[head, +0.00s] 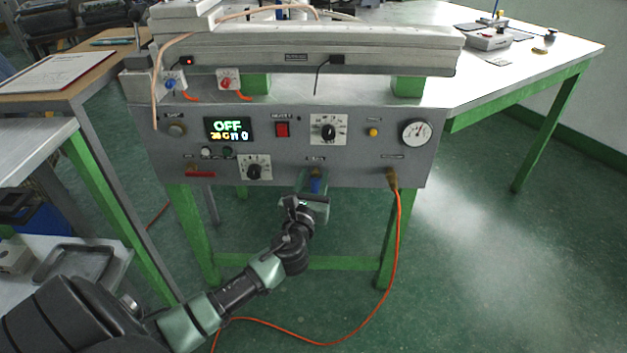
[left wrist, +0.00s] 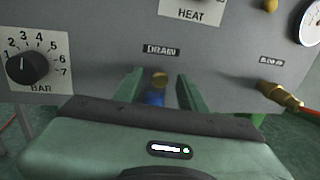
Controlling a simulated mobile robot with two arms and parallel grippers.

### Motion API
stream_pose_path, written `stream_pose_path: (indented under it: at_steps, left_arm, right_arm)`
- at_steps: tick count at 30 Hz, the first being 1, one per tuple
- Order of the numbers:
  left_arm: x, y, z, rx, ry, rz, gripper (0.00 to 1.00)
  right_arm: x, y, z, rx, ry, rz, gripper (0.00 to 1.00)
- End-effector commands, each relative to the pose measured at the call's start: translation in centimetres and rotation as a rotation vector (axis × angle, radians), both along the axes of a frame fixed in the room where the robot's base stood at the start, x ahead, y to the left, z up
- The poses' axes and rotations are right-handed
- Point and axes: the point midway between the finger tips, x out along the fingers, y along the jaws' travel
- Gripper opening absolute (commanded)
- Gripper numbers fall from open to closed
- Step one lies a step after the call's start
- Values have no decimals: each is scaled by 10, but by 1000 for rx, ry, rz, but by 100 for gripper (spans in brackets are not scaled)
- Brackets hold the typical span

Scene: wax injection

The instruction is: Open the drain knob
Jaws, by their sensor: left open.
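The drain knob is a blue handle (head: 315,186) on a brass fitting under the DRAIN label, low on the front of the grey control panel (head: 375,165). In the left wrist view the blue handle (left wrist: 154,98) hangs below the brass fitting (left wrist: 160,79). My left gripper (left wrist: 157,88) is open, with one green finger on each side of the knob. A gap shows between the knob and each finger. The gripper's body hides the knob's lower end. My left gripper (head: 314,190) reaches up to the panel from below in the head view. My right gripper is not in view.
Right of the drain, a brass air fitting (left wrist: 280,95) carries an orange hose (head: 398,225) down to the floor. A BAR dial (head: 254,171) is to the left, and a red-handled valve (head: 200,174) is farther left. Green table legs (head: 193,235) stand below the panel.

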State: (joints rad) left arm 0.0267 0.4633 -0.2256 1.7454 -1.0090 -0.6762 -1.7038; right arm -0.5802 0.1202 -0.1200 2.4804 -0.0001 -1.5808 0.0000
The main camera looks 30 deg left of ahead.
Motion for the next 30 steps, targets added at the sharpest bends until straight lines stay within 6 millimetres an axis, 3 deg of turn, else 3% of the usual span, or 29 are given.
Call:
stream_pose_path:
  at_steps: [5,9,10,21,30]
  left_arm:
    - [0,0,0,0,0,0,41]
    - [0,0,0,0,0,0,5]
    - [0,0,0,-1,0,0,0]
    - [0,0,-2,-35,-21,0,0]
    - [-1,0,-6,-193,-121,0,0]
  right_arm:
    - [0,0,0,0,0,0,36]
    - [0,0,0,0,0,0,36]
    - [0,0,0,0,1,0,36]
    - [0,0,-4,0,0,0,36]
    - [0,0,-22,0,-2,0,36]
